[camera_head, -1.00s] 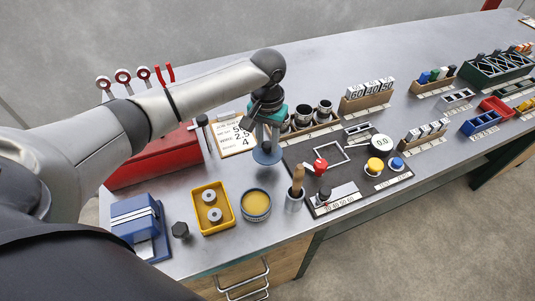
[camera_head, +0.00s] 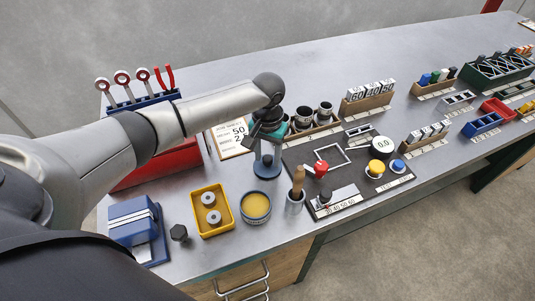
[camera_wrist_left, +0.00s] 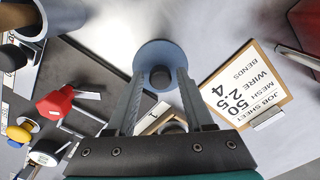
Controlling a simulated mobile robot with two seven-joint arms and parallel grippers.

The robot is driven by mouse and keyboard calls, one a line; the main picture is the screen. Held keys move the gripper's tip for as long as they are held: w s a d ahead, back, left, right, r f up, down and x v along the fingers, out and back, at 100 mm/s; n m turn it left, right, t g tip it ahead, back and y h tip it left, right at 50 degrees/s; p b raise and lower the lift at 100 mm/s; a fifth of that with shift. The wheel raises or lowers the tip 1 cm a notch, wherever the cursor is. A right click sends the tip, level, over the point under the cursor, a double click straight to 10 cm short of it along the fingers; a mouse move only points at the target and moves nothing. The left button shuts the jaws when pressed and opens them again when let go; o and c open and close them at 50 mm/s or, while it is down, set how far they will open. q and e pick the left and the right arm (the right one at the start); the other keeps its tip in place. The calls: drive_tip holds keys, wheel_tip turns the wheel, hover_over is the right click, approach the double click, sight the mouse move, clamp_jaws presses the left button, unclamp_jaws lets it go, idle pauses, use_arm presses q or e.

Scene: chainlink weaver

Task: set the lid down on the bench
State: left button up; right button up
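The lid (camera_head: 267,172) is a flat blue disc with a dark knob. It appears to lie flat on the bench (camera_head: 225,172), behind the round tin and left of the dark work panel. In the left wrist view the lid (camera_wrist_left: 160,51) shows beyond the fingertips, its knob between them. My left gripper (camera_head: 267,156) points down over the lid. Its fingers (camera_wrist_left: 162,76) stand on either side of the knob with a small gap visible, so it looks open. My right gripper is not in view.
The open tin (camera_head: 256,206) with yellow contents stands in front of the lid. A yellow tray (camera_head: 232,222) is left of it, and a cup with a wooden-handled tool (camera_head: 296,196) right. The job sheet (camera_head: 231,135) and dark panel (camera_head: 345,200) are close by.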

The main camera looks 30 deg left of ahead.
sight(268, 158)
use_arm(q)
drive_tip(key=shift+o, duration=0.5)
drive_tip(key=shift+r, duration=0.1)
wheel_tip(268, 158, up, 12)
drive_tip(key=p, duration=0.2)
